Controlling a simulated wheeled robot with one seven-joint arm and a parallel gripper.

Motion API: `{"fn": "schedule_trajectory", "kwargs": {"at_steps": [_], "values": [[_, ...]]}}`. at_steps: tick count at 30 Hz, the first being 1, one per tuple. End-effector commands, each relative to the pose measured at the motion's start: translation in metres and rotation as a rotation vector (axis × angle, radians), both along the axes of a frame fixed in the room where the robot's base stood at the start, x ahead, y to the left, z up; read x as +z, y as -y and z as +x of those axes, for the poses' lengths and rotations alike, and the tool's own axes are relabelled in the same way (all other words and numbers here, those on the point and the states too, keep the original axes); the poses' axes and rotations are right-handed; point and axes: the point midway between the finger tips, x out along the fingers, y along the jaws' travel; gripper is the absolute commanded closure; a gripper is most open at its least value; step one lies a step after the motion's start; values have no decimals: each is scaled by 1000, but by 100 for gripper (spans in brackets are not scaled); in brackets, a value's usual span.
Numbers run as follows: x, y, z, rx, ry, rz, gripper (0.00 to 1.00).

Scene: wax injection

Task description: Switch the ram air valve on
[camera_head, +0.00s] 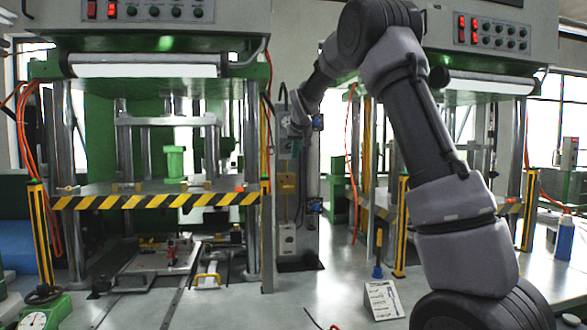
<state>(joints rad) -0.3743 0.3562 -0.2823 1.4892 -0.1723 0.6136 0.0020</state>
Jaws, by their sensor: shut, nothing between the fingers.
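My arm reaches from the lower right over the top and down to the narrow column between the two presses. My gripper (297,124) is at the column's upper part, small in the picture and shut, with nothing visibly held. A blue fitting (317,122) is just right of it, and a second blue fitting (314,206) is lower on the same vertical pipe. I cannot tell which part is the ram air valve or its position. I cannot tell whether the gripper touches anything.
The left press (150,200) has a yellow-black striped edge, and the right press (460,85) is partly behind my arm. A yellow box (286,183) and a grey box (287,239) are on the column below the gripper. A paper sign (383,300) stands in front.

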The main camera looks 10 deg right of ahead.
Motion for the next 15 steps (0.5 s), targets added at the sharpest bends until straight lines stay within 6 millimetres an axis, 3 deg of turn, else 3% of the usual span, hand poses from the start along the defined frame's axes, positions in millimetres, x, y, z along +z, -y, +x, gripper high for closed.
{"fn": "schedule_trajectory", "kwargs": {"at_steps": [12,15], "values": [[-61,0,59,-1,-3,-1,100],[-76,0,65,0,-3,0,100]]}}
